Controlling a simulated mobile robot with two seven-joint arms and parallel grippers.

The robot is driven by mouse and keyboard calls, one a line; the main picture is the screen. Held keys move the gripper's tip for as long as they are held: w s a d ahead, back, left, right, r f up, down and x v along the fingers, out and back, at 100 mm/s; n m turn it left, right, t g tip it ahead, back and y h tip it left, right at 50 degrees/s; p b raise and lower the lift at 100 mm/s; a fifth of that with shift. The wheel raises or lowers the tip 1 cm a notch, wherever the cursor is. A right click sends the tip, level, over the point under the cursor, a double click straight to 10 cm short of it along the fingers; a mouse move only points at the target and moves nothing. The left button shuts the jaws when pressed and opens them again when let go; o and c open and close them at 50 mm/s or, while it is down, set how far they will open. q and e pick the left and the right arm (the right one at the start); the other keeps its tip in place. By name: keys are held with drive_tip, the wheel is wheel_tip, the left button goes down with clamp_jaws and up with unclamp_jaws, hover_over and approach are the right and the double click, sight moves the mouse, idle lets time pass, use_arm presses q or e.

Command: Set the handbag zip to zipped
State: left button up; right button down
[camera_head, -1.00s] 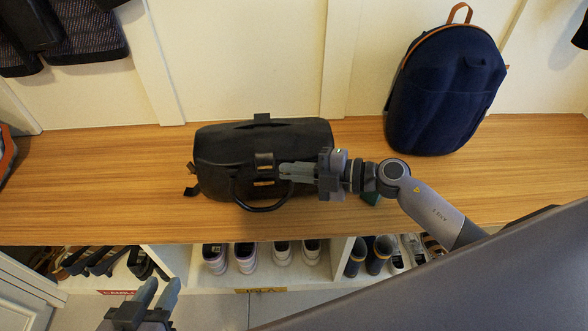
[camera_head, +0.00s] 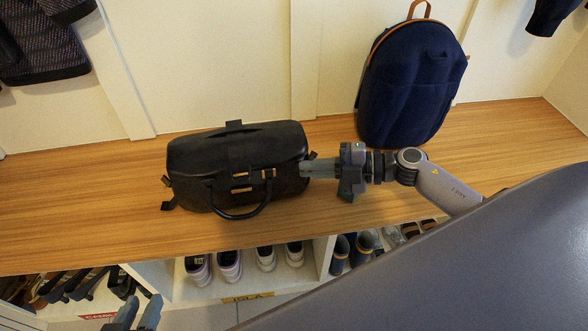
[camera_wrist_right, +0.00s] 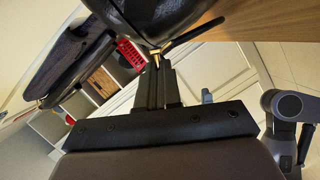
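The black handbag (camera_head: 235,165) lies on the wooden bench, with its looped handle hanging at the front. A seam or gap runs along its top, but I cannot tell how far the zip is closed. My right gripper (camera_head: 306,168) is at the bag's right end, its fingers close together. In the right wrist view, the gripper (camera_wrist_right: 157,70) has a brass zip pull (camera_wrist_right: 156,53) at its fingertips, against the dark bag (camera_wrist_right: 150,15), and looks shut on it. My left gripper (camera_head: 140,306) is low at the bottom edge, away from the bag, fingers apart and empty.
A navy backpack (camera_head: 410,85) stands on the bench (camera_head: 490,125) behind and right of my right gripper. Shoes (camera_head: 230,264) fill the cubbies below. Dark clothes (camera_head: 45,45) hang at upper left. The bench left of the bag is clear.

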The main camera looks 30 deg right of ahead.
drive_tip(key=shift+d+f, duration=0.1)
drive_tip(key=shift+d, duration=0.05)
drive_tip(key=c, duration=1.3)
unclamp_jaws()
use_arm(q)
drive_tip(key=shift+s+a+f+p, duration=0.15)
drive_tip(key=shift+s+a+p, duration=0.15)
drive_tip(key=shift+p, duration=0.35)
use_arm(e)
drive_tip(key=v, duration=0.7)
use_arm(q)
drive_tip(key=shift+w+a, duration=0.1)
drive_tip(key=shift+a, duration=0.05)
